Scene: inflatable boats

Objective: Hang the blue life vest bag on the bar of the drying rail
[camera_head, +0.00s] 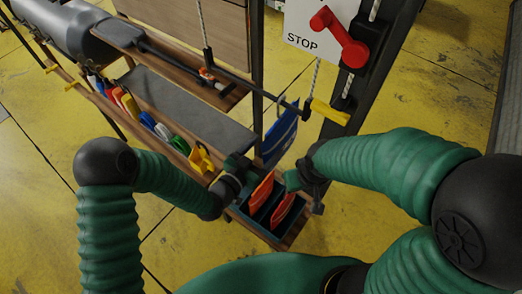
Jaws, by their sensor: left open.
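The blue life vest bag (280,138) hangs upright, seen nearly edge-on, just beyond my two grippers. Its top edge is close to the end of a dark bar (240,80), which looks like the bar of the drying rail; I cannot tell whether the bag hangs from it. My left gripper (241,166) is open at the bag's lower left, above the shelf. My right gripper (293,180) is at the bag's lower right; its fingers are dark and small, and I cannot tell whether they touch the bag or are shut.
A wooden shelf (185,159) holds several coloured items. A dark bin (240,213) with orange things stands below my grippers. A dark post (372,75) carries a STOP sign (304,30), a red lever (340,38) and a yellow handle (329,112). Yellow floor is clear at left.

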